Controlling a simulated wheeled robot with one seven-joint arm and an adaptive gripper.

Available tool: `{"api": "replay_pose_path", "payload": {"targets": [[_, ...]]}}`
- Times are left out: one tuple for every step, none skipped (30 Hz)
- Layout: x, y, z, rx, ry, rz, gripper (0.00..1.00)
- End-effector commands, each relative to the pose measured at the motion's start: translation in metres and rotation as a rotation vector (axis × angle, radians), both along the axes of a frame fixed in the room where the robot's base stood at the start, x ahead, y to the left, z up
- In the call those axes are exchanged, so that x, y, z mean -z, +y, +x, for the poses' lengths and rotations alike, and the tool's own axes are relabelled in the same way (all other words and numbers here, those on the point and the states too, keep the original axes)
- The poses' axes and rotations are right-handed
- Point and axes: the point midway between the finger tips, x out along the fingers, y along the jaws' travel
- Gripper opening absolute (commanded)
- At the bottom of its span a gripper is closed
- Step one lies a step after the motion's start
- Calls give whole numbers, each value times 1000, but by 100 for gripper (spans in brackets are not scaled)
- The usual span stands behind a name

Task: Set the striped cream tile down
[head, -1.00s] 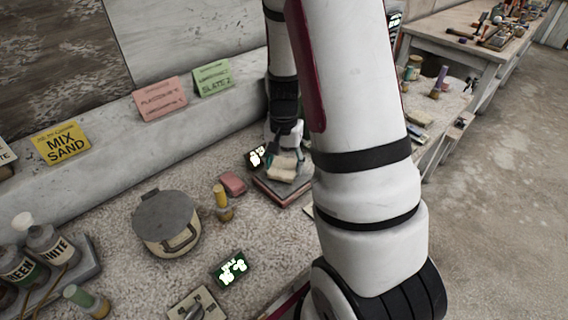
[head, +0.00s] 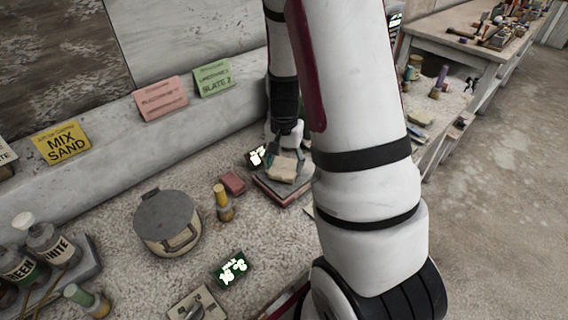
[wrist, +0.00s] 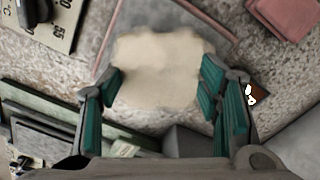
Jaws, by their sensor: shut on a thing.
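The cream tile (wrist: 158,68) fills the space between my fingers in the wrist view. It is pale with ragged edges, and I cannot make out its stripes. My gripper (wrist: 162,78) is shut on it, with a teal finger pad at each side. In the head view the tile (head: 282,170) shows just below my gripper (head: 284,150), over a grey slab with a reddish edge (head: 290,194). I cannot tell whether the tile touches the slab.
A pink block (head: 232,183) lies left of the slab. A small lit display (head: 256,155) stands behind it. A yellow-topped brush or jar (head: 223,203) and a lidded pot (head: 167,222) stand further left. My arm hides the bench to the right.

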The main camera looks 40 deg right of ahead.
Motion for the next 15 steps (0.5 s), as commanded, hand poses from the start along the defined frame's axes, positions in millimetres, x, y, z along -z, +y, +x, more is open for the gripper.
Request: {"api": "replay_pose_path", "payload": {"targets": [[1, 0, 0, 0, 0, 0, 23], [2, 0, 0, 0, 0, 0, 23], [2, 0, 0, 0, 0, 0, 23], [3, 0, 0, 0, 0, 0, 23], [4, 0, 0, 0, 0, 0, 23], [4, 0, 0, 0, 0, 0, 23], [5, 0, 0, 0, 0, 0, 23], [5, 0, 0, 0, 0, 0, 23], [6, 0, 0, 0, 0, 0, 23], [7, 0, 0, 0, 0, 0, 23], [7, 0, 0, 0, 0, 0, 23], [8, 0, 0, 0, 0, 0, 23], [9, 0, 0, 0, 0, 0, 23], [9, 0, 0, 0, 0, 0, 23], [10, 0, 0, 0, 0, 0, 23]]}}
